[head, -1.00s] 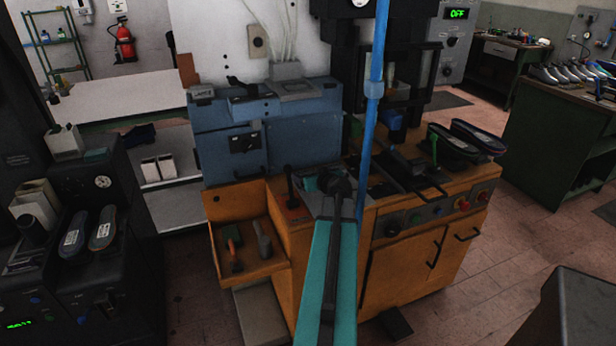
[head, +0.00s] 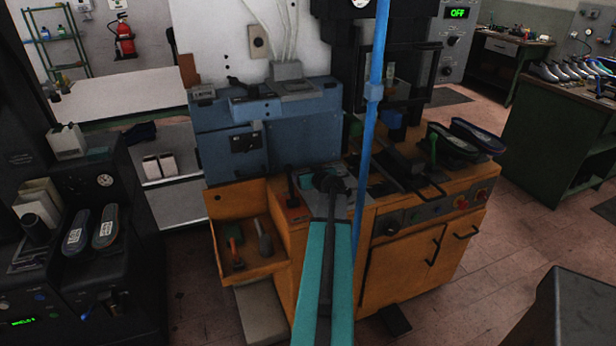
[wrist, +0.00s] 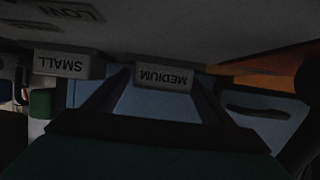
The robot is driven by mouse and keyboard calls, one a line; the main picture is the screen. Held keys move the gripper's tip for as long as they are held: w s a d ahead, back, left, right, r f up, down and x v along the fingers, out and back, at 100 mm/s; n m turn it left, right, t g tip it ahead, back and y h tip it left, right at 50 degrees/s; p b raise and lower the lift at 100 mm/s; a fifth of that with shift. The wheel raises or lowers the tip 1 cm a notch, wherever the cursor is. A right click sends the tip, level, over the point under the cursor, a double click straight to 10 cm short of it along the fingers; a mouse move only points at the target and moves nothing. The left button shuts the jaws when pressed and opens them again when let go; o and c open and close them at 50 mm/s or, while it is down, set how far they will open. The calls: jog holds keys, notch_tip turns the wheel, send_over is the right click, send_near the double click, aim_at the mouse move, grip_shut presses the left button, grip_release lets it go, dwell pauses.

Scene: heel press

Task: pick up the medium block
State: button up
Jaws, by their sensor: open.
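The medium block (wrist: 164,77) is a grey block with an upside-down "MEDIUM" label in the wrist view. My gripper (wrist: 163,88) is open, its two dark fingers pointing toward the block, one near each side of it. I cannot tell whether either finger touches it. In the head view, my gripper (head: 328,183) is dark and small over the left part of the orange bench's top. The medium block cannot be made out there.
A grey block labelled "SMALL" (wrist: 68,64) is left of the medium block in the wrist view. In the head view, a blue machine (head: 265,130) stands behind the orange bench (head: 405,270). An open drawer (head: 250,265) holds tools.

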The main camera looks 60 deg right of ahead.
jog(key=c, duration=1.4)
jog(key=shift+r, duration=0.2)
jog(key=shift+c, duration=0.2)
jog(key=shift+r+b, duration=0.95)
jog(key=shift+r, duration=3.85)
jog(key=shift+r, duration=0.1)
